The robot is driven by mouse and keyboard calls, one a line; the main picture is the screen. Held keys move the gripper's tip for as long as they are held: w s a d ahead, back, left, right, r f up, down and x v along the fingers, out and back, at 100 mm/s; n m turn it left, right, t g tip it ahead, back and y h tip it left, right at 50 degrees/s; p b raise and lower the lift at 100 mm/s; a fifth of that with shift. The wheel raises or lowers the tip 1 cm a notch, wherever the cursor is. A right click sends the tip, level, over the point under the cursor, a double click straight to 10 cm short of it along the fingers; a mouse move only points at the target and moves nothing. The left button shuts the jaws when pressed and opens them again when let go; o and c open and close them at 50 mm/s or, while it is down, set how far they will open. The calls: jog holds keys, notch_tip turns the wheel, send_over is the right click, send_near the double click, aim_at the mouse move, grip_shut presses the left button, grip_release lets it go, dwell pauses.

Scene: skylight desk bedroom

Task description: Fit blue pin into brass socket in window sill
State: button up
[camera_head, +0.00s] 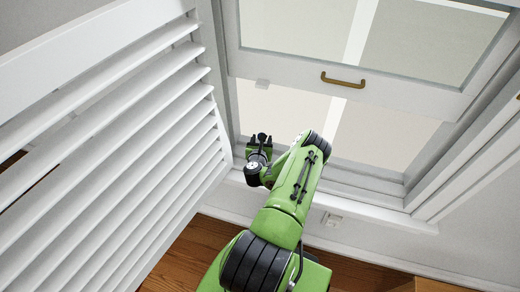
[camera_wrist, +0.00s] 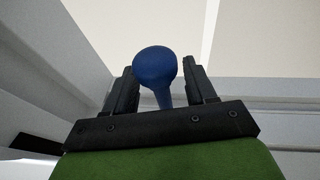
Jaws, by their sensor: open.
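The blue pin (camera_wrist: 156,66) shows in the wrist view as a round head on a narrower shaft. It stands between the two black fingers of my gripper (camera_wrist: 160,80), which are open with a gap on each side of it. The lower end of the shaft is hidden behind the gripper body. In the head view my gripper (camera_head: 259,143) is at the lower left of the window, above the white window sill (camera_head: 372,212). I cannot make out the pin there. The brass socket is not visible in either view.
A white louvred shutter (camera_head: 120,130) stands open close to the left of my gripper. The window sash (camera_head: 400,95) with a brass handle (camera_head: 343,80) is above and to the right. A white frame (camera_head: 470,165) bounds the right side. Wooden floor (camera_head: 200,250) lies below.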

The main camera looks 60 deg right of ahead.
jog(key=p+v, duration=0.5)
jog(key=v, duration=1)
dwell(0.4)
